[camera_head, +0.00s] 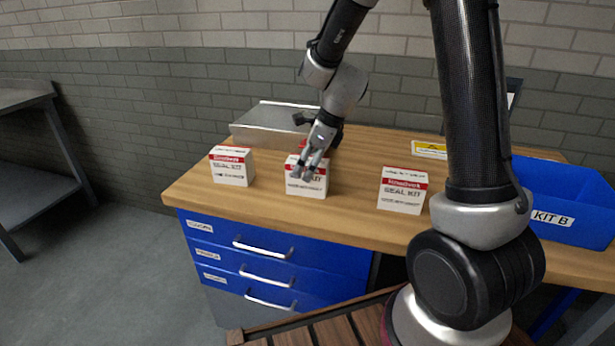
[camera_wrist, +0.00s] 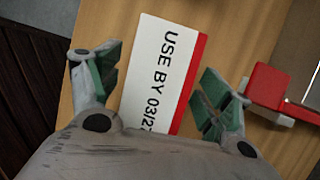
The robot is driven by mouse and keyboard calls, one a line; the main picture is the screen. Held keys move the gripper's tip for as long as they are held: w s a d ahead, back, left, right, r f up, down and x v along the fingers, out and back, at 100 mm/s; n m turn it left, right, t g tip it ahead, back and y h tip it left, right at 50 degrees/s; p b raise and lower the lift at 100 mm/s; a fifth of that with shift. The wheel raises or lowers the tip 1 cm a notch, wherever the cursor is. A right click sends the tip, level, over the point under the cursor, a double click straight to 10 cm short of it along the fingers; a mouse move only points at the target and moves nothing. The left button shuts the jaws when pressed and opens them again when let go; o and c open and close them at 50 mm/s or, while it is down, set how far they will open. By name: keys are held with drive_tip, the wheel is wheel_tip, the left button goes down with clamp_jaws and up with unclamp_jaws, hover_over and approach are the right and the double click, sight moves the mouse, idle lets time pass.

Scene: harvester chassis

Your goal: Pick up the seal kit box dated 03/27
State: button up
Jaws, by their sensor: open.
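Three white and red seal kit boxes stand in a row on the wooden bench. My gripper (camera_head: 314,160) is at the middle seal kit box (camera_head: 306,187), with its fingers in front of part of it. In the wrist view my gripper (camera_wrist: 158,92) is open, one finger on each side of the seal kit box dated 03/27 (camera_wrist: 155,70). Its label reads "USE BY 03/2" with the last digit partly cut off by my gripper. Gaps show between the fingers and the box. The left seal kit box (camera_head: 233,168) and the right seal kit box (camera_head: 402,190) stand apart; their dates are unreadable.
A grey metal case (camera_head: 272,127) lies behind the boxes. A red object (camera_wrist: 268,86) is close to the right finger in the wrist view. A blue bin marked KIT B (camera_head: 575,225) stands at the right. Blue drawers (camera_head: 225,236) are under the bench.

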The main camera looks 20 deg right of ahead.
sight(303, 174)
drive_tip(key=shift+x, duration=1.9)
drive_tip(key=shift+s+f, duration=0.15)
drive_tip(key=shift+f, duration=0.1)
drive_tip(key=c, duration=0.9)
